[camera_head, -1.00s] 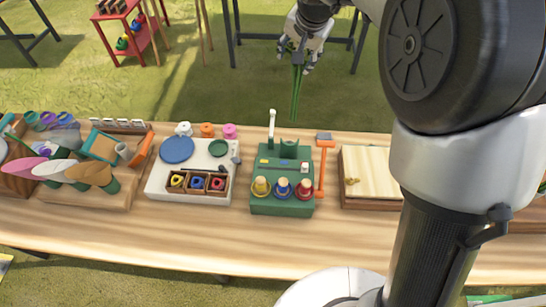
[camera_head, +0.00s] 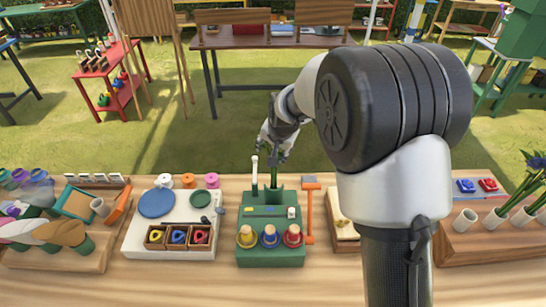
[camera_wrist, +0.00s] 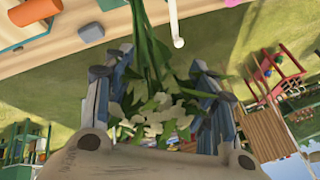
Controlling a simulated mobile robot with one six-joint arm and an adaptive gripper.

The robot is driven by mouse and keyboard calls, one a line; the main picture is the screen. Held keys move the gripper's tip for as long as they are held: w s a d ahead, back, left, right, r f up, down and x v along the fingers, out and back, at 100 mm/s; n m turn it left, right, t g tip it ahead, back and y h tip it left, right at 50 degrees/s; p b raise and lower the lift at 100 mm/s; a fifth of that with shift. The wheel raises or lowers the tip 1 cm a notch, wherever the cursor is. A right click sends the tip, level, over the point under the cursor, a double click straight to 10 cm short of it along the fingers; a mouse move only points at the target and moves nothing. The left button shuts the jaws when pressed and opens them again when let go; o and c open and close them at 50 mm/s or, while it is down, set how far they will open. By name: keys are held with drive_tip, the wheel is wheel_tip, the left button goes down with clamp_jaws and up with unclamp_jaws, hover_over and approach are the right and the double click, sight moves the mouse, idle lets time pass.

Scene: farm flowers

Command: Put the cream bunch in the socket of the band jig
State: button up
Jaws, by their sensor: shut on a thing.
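My gripper (camera_head: 276,136) is shut on the cream bunch and holds it above the back of the green band jig (camera_head: 270,257). In the wrist view the cream flower heads (camera_wrist: 152,112) sit between the fingers, and the green stems run away from the gripper toward the bench. In the head view the stems (camera_head: 273,168) hang about upright, their lower ends at or just over the jig's socket (camera_head: 273,193) at its back edge. I cannot tell whether the stem ends are inside it. A white post (camera_head: 254,177) stands left of the socket.
Yellow, blue and red spools (camera_head: 269,236) stand on the jig's front. A white board (camera_head: 140,238) with small boxes lies left. Cups with flowers (camera_head: 494,218) stand far right.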

sight(274, 170)
drive_tip(key=shift+f+b, duration=0.3)
drive_tip(key=shift+f, duration=1.35)
drive_tip(key=shift+f, duration=0.15)
drive_tip(key=o, duration=1.4)
